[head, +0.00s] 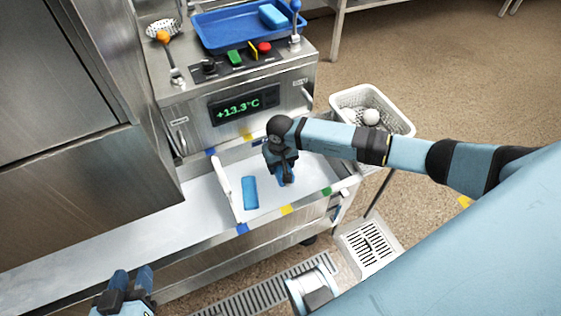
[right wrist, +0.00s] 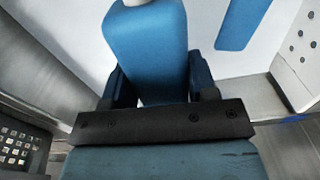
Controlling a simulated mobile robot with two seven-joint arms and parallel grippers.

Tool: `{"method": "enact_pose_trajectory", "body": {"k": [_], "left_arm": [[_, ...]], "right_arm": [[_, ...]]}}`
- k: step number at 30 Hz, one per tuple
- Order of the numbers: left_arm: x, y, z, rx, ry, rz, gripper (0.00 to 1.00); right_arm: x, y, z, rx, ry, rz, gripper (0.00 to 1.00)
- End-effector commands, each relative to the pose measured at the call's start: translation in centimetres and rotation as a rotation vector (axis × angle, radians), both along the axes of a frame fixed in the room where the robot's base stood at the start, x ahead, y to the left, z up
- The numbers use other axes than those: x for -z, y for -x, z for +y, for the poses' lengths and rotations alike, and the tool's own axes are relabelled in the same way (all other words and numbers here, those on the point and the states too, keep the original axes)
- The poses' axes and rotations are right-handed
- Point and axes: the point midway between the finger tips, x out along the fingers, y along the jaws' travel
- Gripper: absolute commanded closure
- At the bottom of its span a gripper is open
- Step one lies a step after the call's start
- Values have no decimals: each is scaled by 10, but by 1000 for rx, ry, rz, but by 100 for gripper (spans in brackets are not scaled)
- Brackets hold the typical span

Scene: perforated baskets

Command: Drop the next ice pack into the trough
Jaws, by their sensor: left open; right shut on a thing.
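My right gripper (head: 284,179) is shut on a blue ice pack (right wrist: 146,45), over the right part of a white-floored trough (head: 268,208) below the display. In the head view the gripper hides most of this pack. Whether the pack touches the floor is unclear. Another blue ice pack (head: 250,193) lies flat in the trough, left of the gripper; it also shows in the right wrist view (right wrist: 243,20). A further blue pack (head: 272,16) lies in the blue tray (head: 225,37) on top of the machine. My left gripper (head: 132,279) is open and empty at the lower left.
A white perforated basket (head: 398,122) with white round things stands right of the trough. The machine's display (head: 240,105) reads +13.3°C. A slotted ladle (head: 165,40), knobs and coloured buttons are on top. A floor grate (head: 368,245) lies at the lower right.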

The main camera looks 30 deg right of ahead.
Motion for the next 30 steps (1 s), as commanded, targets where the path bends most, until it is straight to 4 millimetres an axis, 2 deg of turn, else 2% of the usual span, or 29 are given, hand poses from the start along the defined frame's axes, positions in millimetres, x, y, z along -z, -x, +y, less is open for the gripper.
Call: {"method": "enact_pose_trajectory", "body": {"k": [6,15,29,30], "left_arm": [[-22,-10,-12,18,61,-112,57],[-47,-16,-23,37,133,-224,57],[-56,-17,-26,43,154,-255,57],[-56,-17,-26,43,154,-255,57]], "right_arm": [[23,0,0,2,-1,1,78],[43,0,0,1,-1,0,78],[47,0,0,0,0,-1,78],[47,0,0,0,0,0,40]]}}
